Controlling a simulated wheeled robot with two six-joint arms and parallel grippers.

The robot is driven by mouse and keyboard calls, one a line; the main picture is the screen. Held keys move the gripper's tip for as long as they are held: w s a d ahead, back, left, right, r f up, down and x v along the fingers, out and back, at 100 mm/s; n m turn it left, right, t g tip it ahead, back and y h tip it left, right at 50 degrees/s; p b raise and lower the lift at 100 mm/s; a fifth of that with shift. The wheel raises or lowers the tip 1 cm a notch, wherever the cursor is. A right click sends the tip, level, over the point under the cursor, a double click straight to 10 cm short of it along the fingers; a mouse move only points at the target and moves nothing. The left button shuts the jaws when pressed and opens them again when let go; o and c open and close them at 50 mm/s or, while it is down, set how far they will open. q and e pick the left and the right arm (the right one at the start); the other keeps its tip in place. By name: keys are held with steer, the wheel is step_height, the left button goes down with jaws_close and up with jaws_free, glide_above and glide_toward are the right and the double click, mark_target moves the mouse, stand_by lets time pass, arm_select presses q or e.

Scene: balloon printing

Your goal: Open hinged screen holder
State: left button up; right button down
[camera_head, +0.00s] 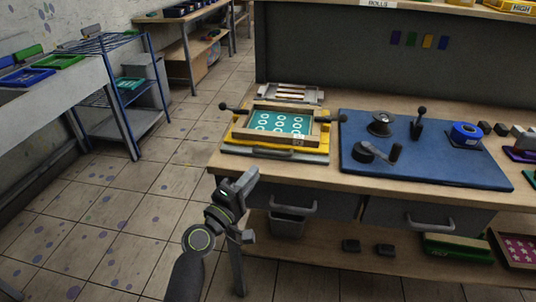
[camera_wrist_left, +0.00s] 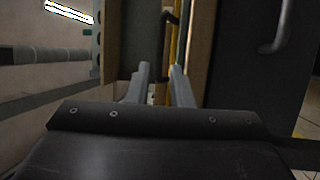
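The hinged screen holder (camera_head: 326,120) lies flat and closed on the left part of the workbench. It is a wooden frame over a yellow base, with a teal screen with white rings (camera_head: 281,122) inside. Dark knobbed levers stick out at both sides, and a dark handle (camera_head: 266,153) runs along its front edge. My left gripper (camera_head: 246,178) is in front of the bench, below and in front of the holder, apart from it. In the left wrist view its two fingers (camera_wrist_left: 161,70) are apart with nothing between them; a dark handle (camera_wrist_left: 166,42) shows just beyond the tips.
Right of the holder lies a blue mat (camera_head: 430,165) with a black lever tool (camera_head: 418,122), a round-knobbed piece (camera_head: 381,124) and a blue tape roll (camera_head: 465,134). Drawers with grey handles (camera_head: 292,207) sit under the bench top.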

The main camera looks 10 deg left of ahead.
mark_target(268, 168)
arm_select(q)
steer(key=x, duration=0.8)
jaws_close()
